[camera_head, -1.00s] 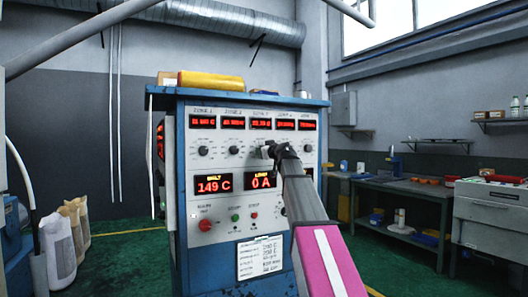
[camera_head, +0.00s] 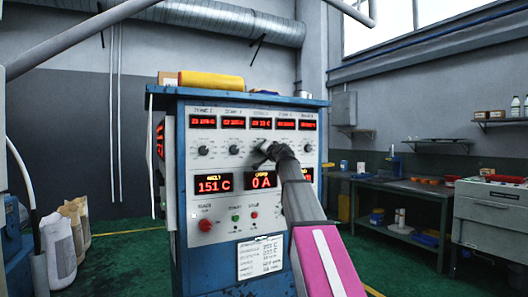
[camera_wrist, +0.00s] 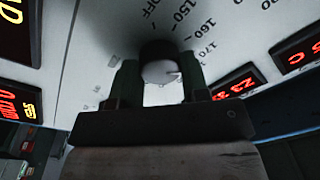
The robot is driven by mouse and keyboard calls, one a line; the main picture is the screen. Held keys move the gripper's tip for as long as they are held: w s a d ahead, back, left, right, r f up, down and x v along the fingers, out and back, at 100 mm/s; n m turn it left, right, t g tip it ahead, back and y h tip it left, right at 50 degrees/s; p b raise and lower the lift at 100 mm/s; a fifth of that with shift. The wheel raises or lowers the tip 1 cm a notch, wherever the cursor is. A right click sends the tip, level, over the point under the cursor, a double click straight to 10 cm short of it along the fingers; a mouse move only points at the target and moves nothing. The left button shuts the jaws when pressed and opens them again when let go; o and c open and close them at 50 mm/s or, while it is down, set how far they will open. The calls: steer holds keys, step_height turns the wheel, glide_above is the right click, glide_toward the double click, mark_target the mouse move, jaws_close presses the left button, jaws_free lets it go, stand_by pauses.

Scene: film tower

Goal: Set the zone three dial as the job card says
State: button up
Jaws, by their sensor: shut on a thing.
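The zone three dial (camera_wrist: 158,62) is a dark round knob with a pale face in the wrist view. The fingers of my gripper (camera_wrist: 158,82) are shut on it from both sides. The printed scale around it shows OFF, 150, 160 and 170; I cannot tell surely which mark the knob points to. In the head view my gripper (camera_head: 266,152) is at the panel below the third display (camera_head: 261,123) and hides most of the dial. The job card (camera_head: 260,257) is a white sheet low on the cabinet front; its print is too small to read surely.
A red button (camera_head: 205,225) and small buttons sit below. A workbench (camera_head: 399,188) stands at the right. Green floor shows around the cabinet.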

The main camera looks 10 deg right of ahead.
steer(key=shift+s+a+m+g+h, duration=0.15)
steer(key=shift+m+h, duration=0.1)
steer(key=shift+m, duration=3.9)
steer(key=shift+w+d+m+g+h, duration=0.15)
steer(key=shift+m+h, duration=0.1)
steer(key=shift+m, duration=3.9)
steer(key=shift+s+a+m, duration=0.1)
steer(key=shift+m, duration=0.2)
steer(key=o, duration=0.9)
steer(key=v, duration=1)
steer(key=shift+s, duration=0.4)
